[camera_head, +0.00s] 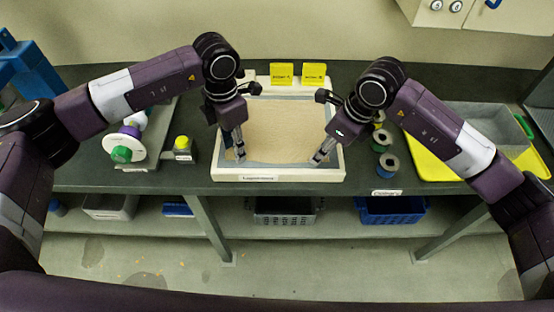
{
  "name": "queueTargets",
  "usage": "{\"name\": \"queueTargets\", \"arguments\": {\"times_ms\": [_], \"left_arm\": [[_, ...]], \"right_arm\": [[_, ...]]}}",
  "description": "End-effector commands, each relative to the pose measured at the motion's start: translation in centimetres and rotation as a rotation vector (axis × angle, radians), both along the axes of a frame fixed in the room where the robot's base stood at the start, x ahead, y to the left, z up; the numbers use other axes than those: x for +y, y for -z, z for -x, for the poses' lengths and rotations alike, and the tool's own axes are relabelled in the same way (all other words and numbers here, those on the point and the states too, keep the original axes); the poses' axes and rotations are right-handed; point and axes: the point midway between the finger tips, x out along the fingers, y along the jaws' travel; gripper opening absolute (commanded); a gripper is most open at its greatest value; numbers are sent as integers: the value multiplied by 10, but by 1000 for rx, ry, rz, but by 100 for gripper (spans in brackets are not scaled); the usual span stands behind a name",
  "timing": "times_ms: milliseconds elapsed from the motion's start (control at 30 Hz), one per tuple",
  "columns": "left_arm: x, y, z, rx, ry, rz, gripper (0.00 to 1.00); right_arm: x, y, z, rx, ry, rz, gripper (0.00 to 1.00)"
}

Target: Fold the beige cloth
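The beige cloth (278,126) lies spread out in a shallow white tray (290,174) in the middle of the dark workbench. My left gripper (240,156) points down at the cloth's front left corner. My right gripper (320,157) points down at its front right corner. The fingers of both look close together at this size. I cannot tell whether either holds the cloth's edge or whether they touch it.
Two yellow signs (282,74) stand behind the tray. A white device with a green knob (121,154) and a yellow-capped item (182,143) are at left. Dark spools (389,164), a yellow tray (424,158) and a grey bin (486,122) are at right.

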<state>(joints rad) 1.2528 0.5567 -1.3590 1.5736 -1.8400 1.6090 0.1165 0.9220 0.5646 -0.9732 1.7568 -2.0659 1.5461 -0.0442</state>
Motion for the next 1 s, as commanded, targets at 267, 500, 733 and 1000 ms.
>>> {"name": "queueTargets", "arguments": {"times_ms": [267, 500, 733, 1000], "left_arm": [[0, 1, 0, 2, 0, -1, 30], [0, 2, 1, 2, 0, -1, 17], [0, 4, 1, 3, 0, -2, 4], [0, 5, 1, 3, 0, -2, 0]], "right_arm": [[0, 2, 1, 2, 0, 1, 30], [0, 3, 1, 3, 0, 1, 17], [0, 5, 1, 5, 0, 2, 4], [0, 6, 1, 5, 0, 3, 0]]}}
